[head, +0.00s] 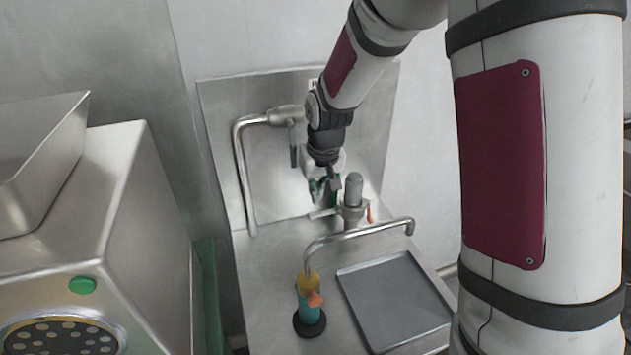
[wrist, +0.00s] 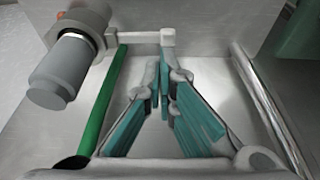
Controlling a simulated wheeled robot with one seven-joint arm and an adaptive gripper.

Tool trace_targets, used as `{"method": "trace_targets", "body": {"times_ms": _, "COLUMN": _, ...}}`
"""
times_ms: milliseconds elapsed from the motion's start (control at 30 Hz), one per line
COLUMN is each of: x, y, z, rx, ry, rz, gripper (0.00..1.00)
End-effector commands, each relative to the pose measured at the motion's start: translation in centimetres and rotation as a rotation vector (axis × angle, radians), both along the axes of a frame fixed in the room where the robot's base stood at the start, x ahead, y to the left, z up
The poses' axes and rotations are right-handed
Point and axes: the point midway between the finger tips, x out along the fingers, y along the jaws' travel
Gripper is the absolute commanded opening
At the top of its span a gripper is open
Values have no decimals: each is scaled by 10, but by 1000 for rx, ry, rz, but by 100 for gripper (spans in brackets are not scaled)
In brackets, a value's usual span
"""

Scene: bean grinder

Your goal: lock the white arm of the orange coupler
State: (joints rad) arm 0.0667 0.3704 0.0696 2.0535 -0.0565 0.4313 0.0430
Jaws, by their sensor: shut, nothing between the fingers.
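A fitting with a grey capsule-shaped body (head: 353,190) stands at the back of the steel counter. A pale arm (head: 322,213) sticks out from its left side and a small orange part (head: 370,212) shows on its right. In the wrist view, the pale arm (wrist: 140,38) runs from the grey body (wrist: 60,73) to a blocky end. My gripper (head: 325,188) is shut and empty beside the fitting. In the wrist view, its teal-padded fingers (wrist: 164,75) meet just short of the arm's end; contact is unclear. I cannot make out an orange coupler body there.
A yellow-orange collar (head: 309,282) with an orange knob sits on a teal post with a black base, under a bent steel pipe (head: 360,231). A grey tray (head: 395,300) lies to its right. A wall pipe (head: 241,170) rises at the left. A green tube (wrist: 103,105) runs beside my fingers.

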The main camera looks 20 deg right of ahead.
Motion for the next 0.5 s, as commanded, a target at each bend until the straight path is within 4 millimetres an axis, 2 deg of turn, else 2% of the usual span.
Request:
{"method": "trace_targets", "body": {"times_ms": 33, "x": 2, "y": 0, "z": -10, "rx": 0, "ry": 5, "rz": 1, "gripper": 0}}
{"method": "trace_targets", "body": {"times_ms": 200, "x": 9, "y": 0, "z": -31, "rx": 0, "ry": 2, "rz": 1, "gripper": 0}}
{"method": "trace_targets", "body": {"times_ms": 500, "x": 13, "y": 0, "z": -44, "rx": 0, "ry": -1, "rz": 1, "gripper": 0}}
